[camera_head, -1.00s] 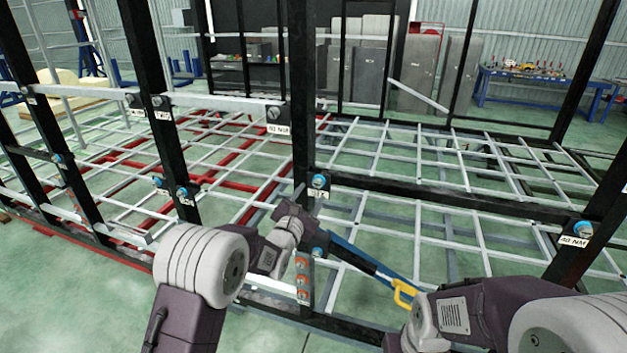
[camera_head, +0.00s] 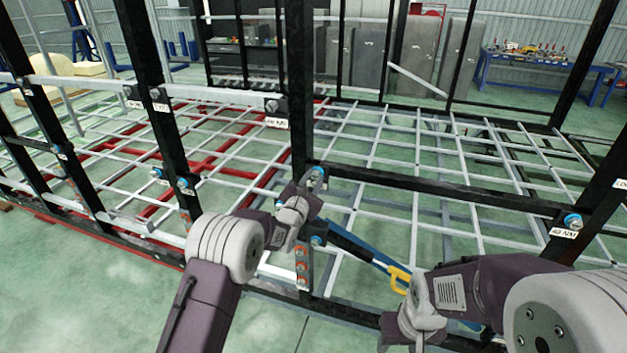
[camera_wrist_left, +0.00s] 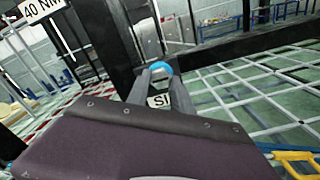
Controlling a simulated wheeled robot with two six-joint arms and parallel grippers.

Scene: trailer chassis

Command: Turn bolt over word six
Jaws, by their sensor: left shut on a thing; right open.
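A blue-headed bolt (camera_head: 317,171) sits on the front black post, where the horizontal black beam meets it. In the left wrist view the blue bolt head (camera_wrist_left: 160,68) lies between the tips of my left gripper (camera_wrist_left: 158,75). A white label (camera_wrist_left: 158,101) just below it shows "SI", the rest hidden by a finger. In the head view my left gripper (camera_head: 313,182) reaches up to the post from the lower left, shut on the bolt and covering the label. My right arm comes in at the lower right; its fingers do not show.
A blue and black bar with a yellow handle (camera_head: 399,280) slopes down right from the post, close to my right wrist. Other blue bolts (camera_head: 572,221) with labels sit on nearby posts. Black posts and white grid bars crowd the space ahead.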

